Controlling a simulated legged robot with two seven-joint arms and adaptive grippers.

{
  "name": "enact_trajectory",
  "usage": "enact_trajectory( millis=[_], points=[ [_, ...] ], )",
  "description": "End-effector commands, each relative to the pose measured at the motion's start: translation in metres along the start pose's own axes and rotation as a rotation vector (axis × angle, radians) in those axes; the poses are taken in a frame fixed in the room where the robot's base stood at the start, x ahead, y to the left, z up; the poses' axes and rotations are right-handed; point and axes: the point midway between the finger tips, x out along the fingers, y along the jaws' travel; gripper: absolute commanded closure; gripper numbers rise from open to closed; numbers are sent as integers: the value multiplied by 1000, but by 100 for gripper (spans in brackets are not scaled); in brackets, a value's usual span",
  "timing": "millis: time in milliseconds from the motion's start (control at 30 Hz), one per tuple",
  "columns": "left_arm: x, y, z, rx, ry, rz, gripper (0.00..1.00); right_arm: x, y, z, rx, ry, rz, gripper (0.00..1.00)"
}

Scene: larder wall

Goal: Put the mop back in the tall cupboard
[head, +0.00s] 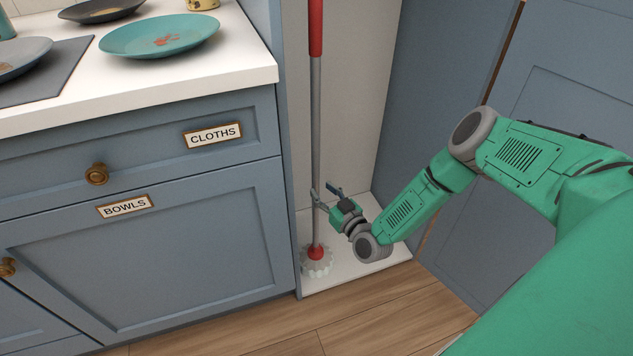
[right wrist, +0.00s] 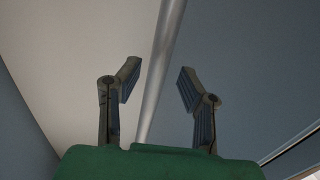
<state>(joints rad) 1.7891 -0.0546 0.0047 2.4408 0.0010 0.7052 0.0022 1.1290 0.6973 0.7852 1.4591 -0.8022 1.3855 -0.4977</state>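The mop stands upright inside the tall cupboard, with a red grip on top, a grey pole (head: 316,120) and a red and white head (head: 316,262) on the white cupboard floor (head: 355,262). My right gripper (head: 327,191) is low beside the pole, its fingers open and spread on either side of it. In the right wrist view the pole (right wrist: 160,75) runs between the two parted fingertips (right wrist: 158,80), with gaps on both sides. My left gripper is not in view.
The cupboard door (head: 480,150) stands at the right, behind my right arm. Drawers labelled CLOTHS (head: 213,135) and BOWLS (head: 125,206) are at the left. A teal plate (head: 160,36) lies on the white counter (head: 245,60). The wooden floor (head: 370,325) in front is clear.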

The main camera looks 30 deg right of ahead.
Motion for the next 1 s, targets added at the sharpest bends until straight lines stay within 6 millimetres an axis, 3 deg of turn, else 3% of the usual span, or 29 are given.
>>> enact_trajectory(
  millis=[100, 300, 633, 733, 833, 900, 933, 1000],
  points=[
    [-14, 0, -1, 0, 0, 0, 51, -28, -1, -3, 1, -4, -2, 66],
    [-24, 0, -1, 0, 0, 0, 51, -64, 0, -2, 0, -2, -1, 66],
    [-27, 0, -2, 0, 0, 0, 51, -80, -8, 1, 13, -16, -12, 66],
    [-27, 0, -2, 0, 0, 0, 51, -81, -48, 6, 73, -106, -74, 66],
    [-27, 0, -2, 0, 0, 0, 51, -101, -122, 16, 167, -323, -201, 66],
    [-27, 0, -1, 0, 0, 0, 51, -140, -172, 23, 205, -563, -301, 66],
    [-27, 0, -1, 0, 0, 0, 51, -161, -186, 24, 205, -673, -332, 66],
    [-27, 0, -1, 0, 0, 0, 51, -214, -193, 26, 172, -921, -356, 66]
  ],
)
